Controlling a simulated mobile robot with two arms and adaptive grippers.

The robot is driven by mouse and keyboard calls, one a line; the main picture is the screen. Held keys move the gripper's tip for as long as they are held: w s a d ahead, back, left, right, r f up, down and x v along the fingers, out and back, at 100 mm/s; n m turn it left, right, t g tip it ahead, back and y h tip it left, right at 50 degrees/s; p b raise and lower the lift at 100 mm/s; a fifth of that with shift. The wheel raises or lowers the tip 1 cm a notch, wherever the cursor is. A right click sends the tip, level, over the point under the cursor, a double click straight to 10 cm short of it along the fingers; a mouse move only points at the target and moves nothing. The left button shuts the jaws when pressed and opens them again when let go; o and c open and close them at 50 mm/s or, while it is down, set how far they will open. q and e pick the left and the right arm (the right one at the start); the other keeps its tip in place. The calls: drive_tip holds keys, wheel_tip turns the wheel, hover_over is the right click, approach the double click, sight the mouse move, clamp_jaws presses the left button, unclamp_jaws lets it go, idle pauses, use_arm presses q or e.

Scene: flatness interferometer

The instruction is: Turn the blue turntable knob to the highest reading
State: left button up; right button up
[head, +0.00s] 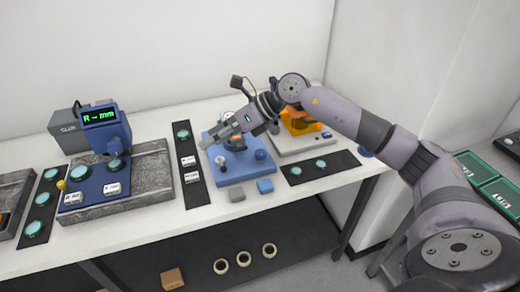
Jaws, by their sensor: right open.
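A blue base plate (236,172) stands near the middle of the white bench. A small dark blue knob (260,156) sits at its right side; I take this to be the turntable knob, though its markings are too small to read. My right gripper (212,137) is open and reaches over the back left of the blue plate, to the left of the knob and apart from it. The gripper hides part of what stands on the plate, including an orange-brown part. A display (100,116) at the left shows green text like "R - mm". My left gripper is out of view.
An orange device (298,124) on a pale base stands right of the blue plate, behind my right arm. Dark strips with teal discs (320,164) lie on both sides. A grey granite slab (150,160) is left.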

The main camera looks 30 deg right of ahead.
drive_tip(key=d+g+h, duration=0.1)
drive_tip(key=d+h, duration=0.4)
drive_tip(key=d, duration=0.7)
drive_tip(key=h, duration=0.2)
approach(261, 152)
drive_tip(key=shift+g, duration=0.4)
drive_tip(key=p+x, duration=0.1)
drive_tip(key=x, duration=0.1)
drive_tip(key=p+x, duration=0.1)
drive_tip(key=x, duration=0.2)
drive_tip(key=p+x, duration=0.2)
drive_tip(key=shift+w+a+f, duration=0.15)
drive_tip(key=shift+w+a, duration=0.05)
drive_tip(key=shift+w, duration=0.15)
drive_tip(key=shift+w+a+f, duration=0.1)
drive_tip(key=shift+w+f, duration=0.1)
drive_tip(key=shift+f, duration=0.4)
drive_tip(key=shift+c, duration=0.4)
drive_tip(key=c, duration=1)
